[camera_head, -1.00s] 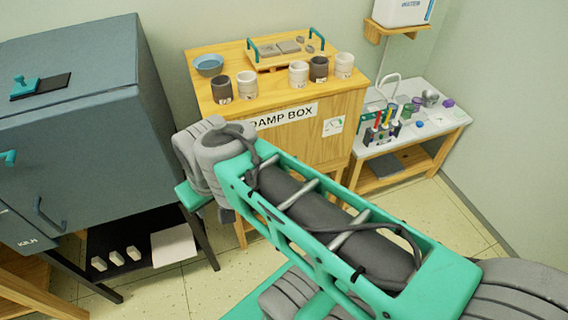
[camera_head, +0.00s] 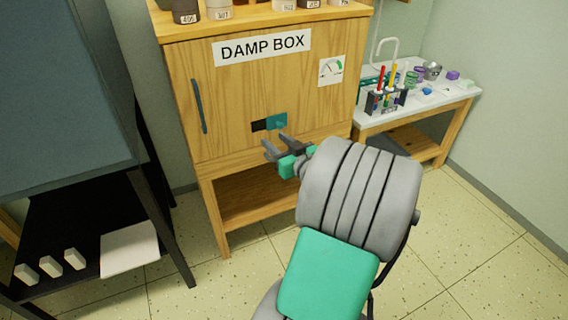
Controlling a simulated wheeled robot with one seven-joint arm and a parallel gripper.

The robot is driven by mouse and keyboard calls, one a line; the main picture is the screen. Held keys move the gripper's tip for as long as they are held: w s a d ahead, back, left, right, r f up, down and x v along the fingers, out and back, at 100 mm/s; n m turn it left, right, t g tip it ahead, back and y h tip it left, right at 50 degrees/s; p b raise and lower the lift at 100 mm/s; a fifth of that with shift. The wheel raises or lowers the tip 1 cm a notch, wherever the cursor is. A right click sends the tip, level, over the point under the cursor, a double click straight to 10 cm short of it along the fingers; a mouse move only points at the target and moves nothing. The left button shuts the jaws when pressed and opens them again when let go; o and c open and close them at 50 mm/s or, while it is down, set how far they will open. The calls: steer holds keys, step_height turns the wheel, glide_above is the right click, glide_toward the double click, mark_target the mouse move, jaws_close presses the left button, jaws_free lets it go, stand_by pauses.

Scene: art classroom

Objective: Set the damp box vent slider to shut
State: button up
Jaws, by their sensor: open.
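The damp box (camera_head: 228,88) is a wooden cabinet with a "DAMP BOX" label on its front, in the middle of the head view. Its vent slider (camera_head: 277,121) is a small teal tab low on the front. A dark vent opening (camera_head: 259,126) shows just left of the tab. My gripper (camera_head: 274,147) is just below the slider and in front of the cabinet. Its grey fingers are apart and empty, pointing up and left. I cannot tell whether a finger touches the front.
Pots (camera_head: 219,9) stand on top. A white side table (camera_head: 437,101) with tools is at right. A dark kiln (camera_head: 60,90) stands at left.

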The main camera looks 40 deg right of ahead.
mark_target(281, 126)
steer(key=s+d+f+m+h+b, duration=0.1)
steer(key=s+d+f+h, duration=0.1)
steer(key=s+d, duration=0.15)
steer(key=shift+t, duration=0.4)
steer(key=x, duration=0.5)
steer(key=d+x, duration=0.1)
steer(key=x, duration=0.2)
steer(key=shift+w+r, duration=0.25)
steer(key=shift+r, duration=0.1)
jaws_close()
